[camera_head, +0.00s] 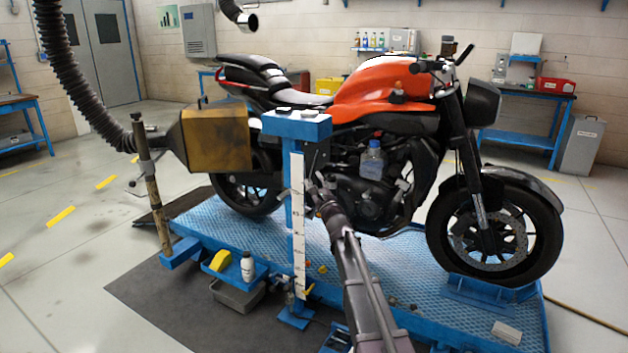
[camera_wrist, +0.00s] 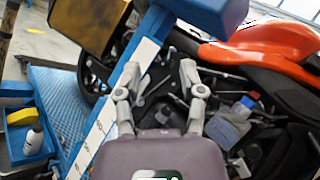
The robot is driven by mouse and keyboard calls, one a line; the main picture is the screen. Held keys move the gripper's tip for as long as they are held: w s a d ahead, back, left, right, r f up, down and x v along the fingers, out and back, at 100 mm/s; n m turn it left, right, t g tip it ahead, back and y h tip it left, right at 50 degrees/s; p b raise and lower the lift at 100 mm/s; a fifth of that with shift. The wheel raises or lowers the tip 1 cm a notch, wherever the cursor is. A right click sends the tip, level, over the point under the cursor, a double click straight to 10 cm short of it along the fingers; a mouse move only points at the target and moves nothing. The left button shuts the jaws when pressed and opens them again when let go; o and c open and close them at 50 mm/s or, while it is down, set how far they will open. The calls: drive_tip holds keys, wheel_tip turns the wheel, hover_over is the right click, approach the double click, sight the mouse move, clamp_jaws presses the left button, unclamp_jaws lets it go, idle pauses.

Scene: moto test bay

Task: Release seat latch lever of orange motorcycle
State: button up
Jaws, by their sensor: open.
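The orange motorcycle (camera_head: 375,88) stands upright on a blue platform, front wheel to the right. Its orange bodywork also shows in the wrist view (camera_wrist: 265,45). The black seat (camera_head: 262,80) is behind the tank. I cannot pick out the seat latch lever with certainty; the blue post hides part of the side below the seat. My gripper (camera_head: 315,182) is beside the motorcycle's near side, below seat height and just right of the post. In the wrist view my gripper (camera_wrist: 160,80) is open, its fingers apart with dark machine parts behind them. It holds nothing that I can see.
A blue post (camera_head: 297,124) with a white scale stands close left of my gripper. A blue-capped bottle (camera_head: 372,162) is right of it, against the engine. A yellow-brown hood (camera_head: 215,137) is by the rear wheel. The blue platform (camera_head: 345,268) spreads below.

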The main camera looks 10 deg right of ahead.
drive_tip(key=s+a+f+n+g+y, duration=0.3)
drive_tip(key=s+a+f+n+g, duration=0.3)
drive_tip(key=s+n, duration=0.4)
drive_tip(key=s+a+f+n+g+y, duration=0.3)
drive_tip(key=s+a+f+n+g, duration=0.2)
drive_tip(key=s+f+n+g, duration=0.4)
drive_tip(key=s+d+f+n+g+h, duration=0.1)
drive_tip(key=s+d+f+g+h, duration=0.1)
drive_tip(key=s, duration=0.5)
drive_tip(key=s+d+f+n+g+h, duration=0.2)
drive_tip(key=s+d+f+h, duration=0.3)
drive_tip(key=s+d, duration=0.3)
drive_tip(key=s+d+f+n+g+h, duration=0.2)
drive_tip(key=s+d+f+h, duration=0.2)
drive_tip(key=s, duration=0.4)
drive_tip(key=shift+d+g+h, duration=0.3)
drive_tip(key=shift+d+h, duration=0.15)
drive_tip(key=shift+h, duration=0.55)
drive_tip(key=shift+w, duration=0.15)
